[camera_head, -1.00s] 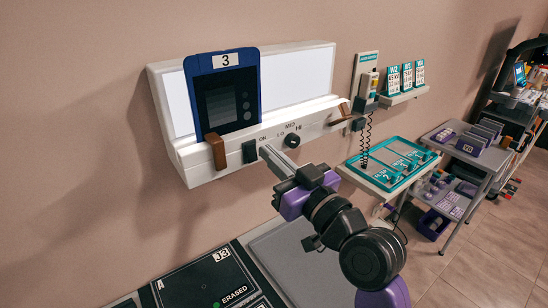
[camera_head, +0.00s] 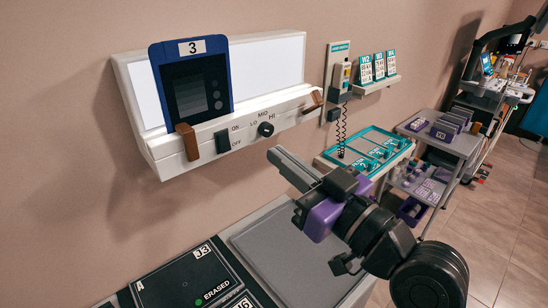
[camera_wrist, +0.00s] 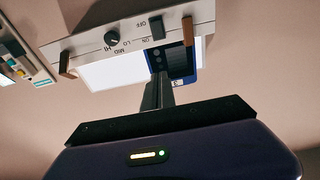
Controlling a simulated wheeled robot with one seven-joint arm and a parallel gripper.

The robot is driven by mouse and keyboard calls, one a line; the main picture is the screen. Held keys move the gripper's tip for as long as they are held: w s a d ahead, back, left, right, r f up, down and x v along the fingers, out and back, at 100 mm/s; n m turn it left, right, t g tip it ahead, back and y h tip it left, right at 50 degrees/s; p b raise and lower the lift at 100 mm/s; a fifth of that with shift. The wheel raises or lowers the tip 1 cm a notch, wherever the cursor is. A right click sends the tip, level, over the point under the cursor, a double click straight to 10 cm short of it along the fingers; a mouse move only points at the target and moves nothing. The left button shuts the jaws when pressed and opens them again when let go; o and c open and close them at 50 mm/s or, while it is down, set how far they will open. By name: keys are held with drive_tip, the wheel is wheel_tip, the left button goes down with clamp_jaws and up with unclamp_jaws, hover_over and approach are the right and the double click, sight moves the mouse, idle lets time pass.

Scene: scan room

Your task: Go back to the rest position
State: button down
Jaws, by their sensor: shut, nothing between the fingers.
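My gripper (camera_head: 296,168) is shut and empty. In the head view its fingers point up and left toward the wall-mounted light box, apart from it, below and right of its knob. In the wrist view my gripper (camera_wrist: 158,92) shows at the centre, in front of the light box, which appears upside down. The white light box (camera_head: 285,60) holds a blue cassette (camera_head: 210,65) labelled 3 on its left side. The light box also shows in the wrist view (camera_wrist: 85,45), as does part of the cassette (camera_wrist: 185,83).
A black switch (camera_head: 223,141) and a knob (camera_head: 266,129) sit on the light box's front edge. Below are a black panel (camera_head: 170,275) reading ERASED and a grey pad (camera_head: 275,245). A teal tray (camera_head: 350,165), a cart (camera_head: 465,145) and open floor (camera_head: 500,235) lie right.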

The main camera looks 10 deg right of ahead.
idle(0.3)
drive_tip(key=d+r+m+t+h, duration=0.1)
drive_tip(key=d+m+t+h, duration=0.35)
drive_tip(key=d, duration=0.25)
drive_tip(key=s+d+f+m+h, duration=0.4)
drive_tip(key=s+d+f+h, duration=0.15)
drive_tip(key=s+f, duration=0.45)
drive_tip(key=s+f+g, duration=0.2)
drive_tip(key=s+f, duration=0.3)
drive_tip(key=s, duration=0.3)
drive_tip(key=s+d+f+n+g, duration=0.1)
drive_tip(key=s+f+g, duration=0.1)
drive_tip(key=s+f, duration=0.4)
drive_tip(key=s+f+g+h, duration=0.1)
drive_tip(key=s+f, duration=0.4)
drive_tip(key=s, duration=0.7)
drive_tip(key=shift+s+d+f+n+g, duration=0.15)
drive_tip(key=shift+d+f+n+g, duration=0.05)
drive_tip(key=shift+n+g, duration=0.2)
